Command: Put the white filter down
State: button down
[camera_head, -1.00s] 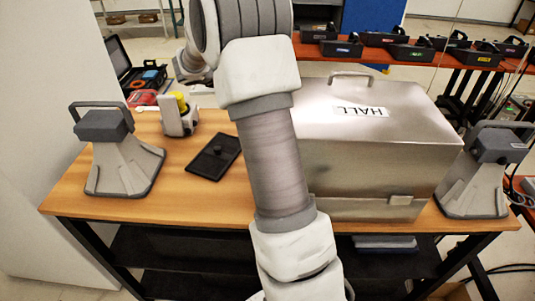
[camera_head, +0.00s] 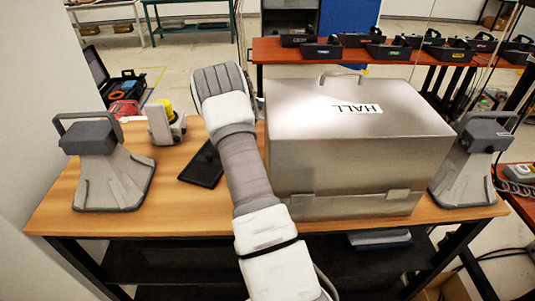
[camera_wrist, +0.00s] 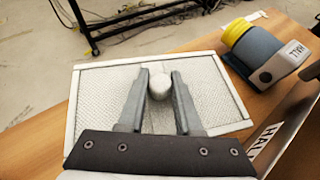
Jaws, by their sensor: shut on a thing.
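In the wrist view the white filter (camera_wrist: 220,99) is a flat mesh panel with a pale frame and a round knob in its middle. My gripper (camera_wrist: 160,80) is shut on that knob. The filter lies over the wooden table (camera_wrist: 265,105) near its edge, with the floor visible beyond. I cannot tell whether it touches the tabletop. In the head view my arm hides the gripper, and the filter does not show.
A yellow-topped device (camera_wrist: 262,48) stands right of the filter in the wrist view. The metal HALL box (camera_head: 350,155) fills the table's right half. A black plate (camera_head: 203,168) lies left of my arm. Grey stands (camera_head: 110,175) (camera_head: 468,165) flank the table.

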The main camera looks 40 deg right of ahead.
notch_tip(320, 180, down, 10)
jog(key=shift+r+p, duration=0.1)
jog(key=shift+p, duration=0.45)
jog(key=shift+f, duration=0.2)
jog(key=c, duration=0.6)
grip_release()
jog(key=shift+r, duration=0.1)
